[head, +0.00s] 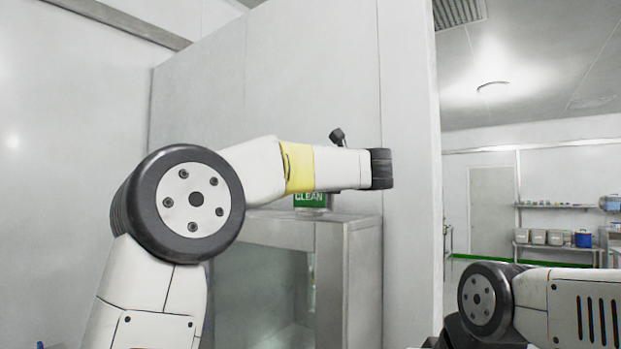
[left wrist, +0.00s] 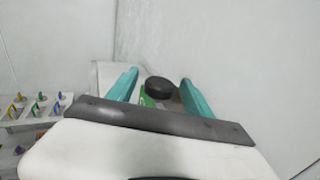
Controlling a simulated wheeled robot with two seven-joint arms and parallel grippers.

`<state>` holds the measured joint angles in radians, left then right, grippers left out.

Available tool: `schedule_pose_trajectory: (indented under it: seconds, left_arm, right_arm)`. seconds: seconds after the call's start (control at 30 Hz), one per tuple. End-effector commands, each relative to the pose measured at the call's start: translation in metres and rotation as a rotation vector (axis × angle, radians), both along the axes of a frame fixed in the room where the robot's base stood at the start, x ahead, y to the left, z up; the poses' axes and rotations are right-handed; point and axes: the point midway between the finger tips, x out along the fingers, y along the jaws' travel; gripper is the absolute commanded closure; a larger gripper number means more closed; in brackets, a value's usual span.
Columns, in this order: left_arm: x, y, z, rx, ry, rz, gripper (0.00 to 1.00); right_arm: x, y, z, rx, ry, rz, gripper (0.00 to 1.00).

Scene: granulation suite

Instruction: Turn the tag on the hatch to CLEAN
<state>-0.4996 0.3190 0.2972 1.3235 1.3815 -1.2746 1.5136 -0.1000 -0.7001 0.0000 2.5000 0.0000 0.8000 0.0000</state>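A green tag (head: 309,199) reading CLEAN shows just below my left forearm in the head view, above the steel hatch (head: 360,270); its upper part is hidden by the arm. In the left wrist view, my left gripper (left wrist: 158,77) has its two teal fingers spread apart. A dark round knob (left wrist: 159,89) and a strip of the green tag (left wrist: 147,101) show between the fingers, with gaps at the sides. I cannot tell whether a finger touches the tag. My left fingers do not show in the head view. My right gripper is out of view; only part of that arm shows.
A white wall panel (head: 410,150) stands close beyond my left wrist. A rack (left wrist: 30,116) with colourful small items is at the left in the left wrist view. Shelves (head: 560,206) with bins stand far off at the right. The room at the right is open.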

Motion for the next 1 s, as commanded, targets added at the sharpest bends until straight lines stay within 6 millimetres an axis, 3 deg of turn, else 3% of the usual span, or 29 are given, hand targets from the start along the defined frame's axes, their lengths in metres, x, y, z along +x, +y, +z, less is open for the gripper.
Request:
schedule_pose_trajectory:
  seconds: [0.17, 0.6, 1.0]
  left_arm:
    - [-0.005, -0.003, 0.0, 0.0, 0.0, -0.001, 0.41]
    - [-0.062, -0.034, 0.0, 0.0, 0.0, -0.002, 0.41]
    - [-0.069, -0.037, 0.0, 0.0, 0.0, 0.0, 0.41]
  right_arm:
    - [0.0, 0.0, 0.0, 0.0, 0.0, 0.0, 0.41]
    - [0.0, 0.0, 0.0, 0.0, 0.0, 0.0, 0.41]
    - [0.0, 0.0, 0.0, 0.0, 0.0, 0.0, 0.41]
